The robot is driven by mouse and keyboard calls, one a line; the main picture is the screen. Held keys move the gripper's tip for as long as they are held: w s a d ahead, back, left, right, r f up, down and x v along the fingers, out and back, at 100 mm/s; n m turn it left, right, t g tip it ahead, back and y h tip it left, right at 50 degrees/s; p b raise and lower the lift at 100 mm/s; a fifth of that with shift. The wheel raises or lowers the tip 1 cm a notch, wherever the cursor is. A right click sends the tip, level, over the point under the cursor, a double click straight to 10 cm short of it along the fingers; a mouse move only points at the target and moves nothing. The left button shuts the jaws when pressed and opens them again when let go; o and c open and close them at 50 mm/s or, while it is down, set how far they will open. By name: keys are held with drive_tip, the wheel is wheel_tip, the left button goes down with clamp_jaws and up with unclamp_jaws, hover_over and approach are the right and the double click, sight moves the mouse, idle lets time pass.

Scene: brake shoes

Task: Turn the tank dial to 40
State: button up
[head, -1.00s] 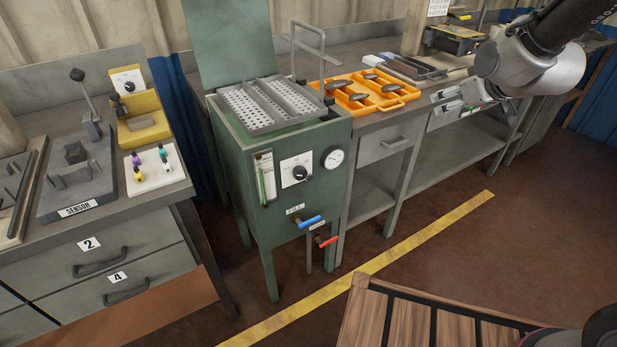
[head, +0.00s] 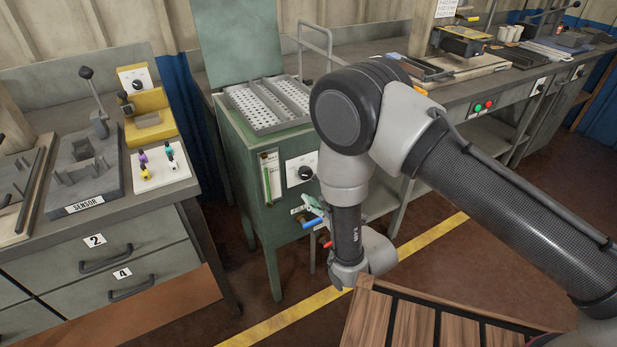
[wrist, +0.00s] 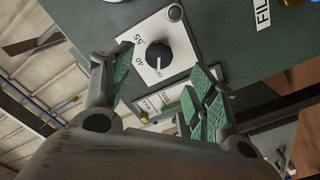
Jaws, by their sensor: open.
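The tank (head: 262,215) is a green cabinet on legs. Its black dial (head: 305,173) sits on a white plate on the front. In the wrist view the dial (wrist: 159,55) appears near the top middle, with the marks 40, 55 and OFF around it. In the head view my gripper (head: 312,205) is just below the dial plate, partly hidden by my arm.
A blue lever (head: 313,222) and a red lever (head: 327,244) stick out below the dial, close to my gripper. A sight glass (head: 267,177) is left of the dial. A wooden slatted top (head: 400,318) lies in front. A drawer bench (head: 110,255) stands at left.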

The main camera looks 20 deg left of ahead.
sight(307, 176)
drive_tip(key=x, duration=0.7)
drive_tip(key=shift+d, duration=0.1)
drive_tip(key=c, duration=1)
